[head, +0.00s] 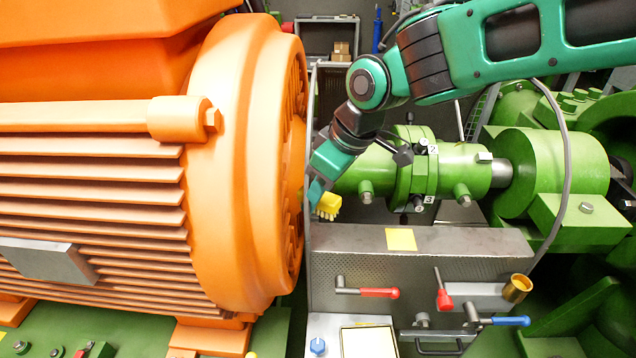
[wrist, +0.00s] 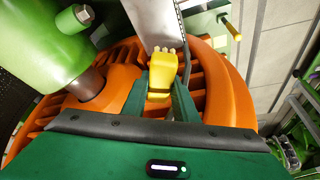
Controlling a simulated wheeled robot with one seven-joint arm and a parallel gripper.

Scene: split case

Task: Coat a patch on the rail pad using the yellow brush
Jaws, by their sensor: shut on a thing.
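My gripper (head: 318,188) is shut on the yellow brush (head: 328,206), just right of the big orange motor and near the left end of the grey rail. In the wrist view, the brush (wrist: 163,72) sits between the two green fingers of my gripper (wrist: 161,92), its pale bristles pointing away from my wrist. The rail pad, a flat yellow square (head: 401,239), lies on top of the grey rail, to the right of and lower in the picture than the brush. The brush and the pad are apart.
The orange motor (head: 245,170) stands close on the left. Green shaft housing (head: 440,172) lies behind the rail. The panel below the pad carries a red-handled lever (head: 378,293), a blue-handled lever (head: 510,321) and a brass cup (head: 517,288).

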